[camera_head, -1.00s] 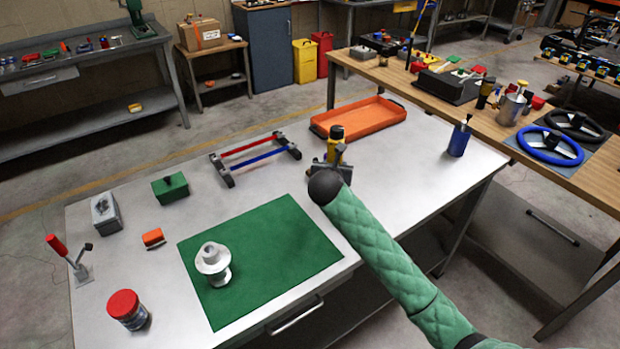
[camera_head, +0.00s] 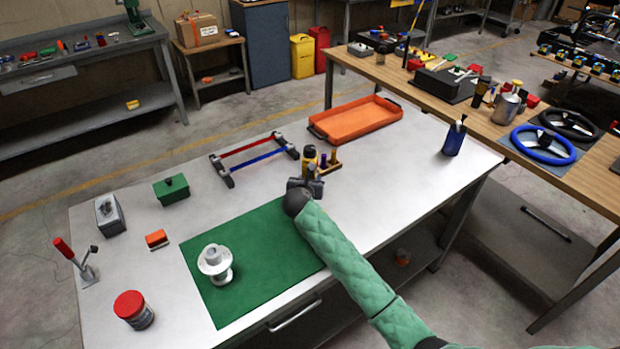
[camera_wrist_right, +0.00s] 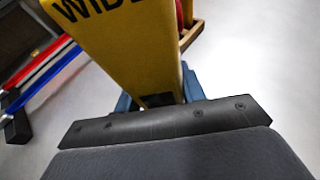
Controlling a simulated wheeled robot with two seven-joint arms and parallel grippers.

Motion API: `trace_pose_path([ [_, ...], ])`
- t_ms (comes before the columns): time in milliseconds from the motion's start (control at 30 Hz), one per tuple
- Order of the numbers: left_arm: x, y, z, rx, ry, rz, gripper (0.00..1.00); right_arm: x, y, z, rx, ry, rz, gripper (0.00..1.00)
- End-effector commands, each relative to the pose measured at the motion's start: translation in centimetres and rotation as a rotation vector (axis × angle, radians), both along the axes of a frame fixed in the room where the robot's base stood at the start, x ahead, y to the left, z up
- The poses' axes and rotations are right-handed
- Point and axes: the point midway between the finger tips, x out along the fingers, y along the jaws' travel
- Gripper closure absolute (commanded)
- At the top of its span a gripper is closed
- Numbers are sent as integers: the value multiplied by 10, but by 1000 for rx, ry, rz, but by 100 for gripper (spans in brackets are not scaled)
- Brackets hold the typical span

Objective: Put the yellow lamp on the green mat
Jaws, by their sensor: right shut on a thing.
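The yellow lamp (camera_head: 309,153), with a dark top, is upright in my right gripper (camera_head: 307,180), just beyond the far right corner of the green mat (camera_head: 262,240). In the right wrist view the lamp's yellow body (camera_wrist_right: 125,45) with black lettering fills the middle, and the gripper (camera_wrist_right: 155,103) is shut on it. The lamp's base is hidden by the gripper and wrist, so I cannot tell its height above the table. The mat lies flat at the table's front edge. My left gripper is not in view.
A white spool (camera_head: 214,262) stands on the mat's left part. A small wooden peg stand (camera_head: 329,163) is just right of the lamp. A red-and-blue-barred rack (camera_head: 252,155) and an orange tray (camera_head: 355,120) lie behind.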

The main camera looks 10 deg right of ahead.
Motion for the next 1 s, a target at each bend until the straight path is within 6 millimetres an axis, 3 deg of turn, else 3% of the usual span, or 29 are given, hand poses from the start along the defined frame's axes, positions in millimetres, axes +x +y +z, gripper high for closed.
trace_pose_path([
  [367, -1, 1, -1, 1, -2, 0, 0, 0, 0, -2, -1, -1, 0, 94],
  [400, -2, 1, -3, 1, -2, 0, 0, 0, 0, -3, -1, 0, 0, 52],
  [500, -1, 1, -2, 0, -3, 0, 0, 0, 0, -3, -1, 0, 0, 38],
  [833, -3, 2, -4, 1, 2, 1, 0, 0, 0, -1, 0, -1, 0, 38],
  [967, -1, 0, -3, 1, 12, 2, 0, -12, 5, 2, -1, -1, 1, 38],
  [1000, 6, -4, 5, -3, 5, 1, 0, -17, 7, 4, -1, -1, 1, 38],
])
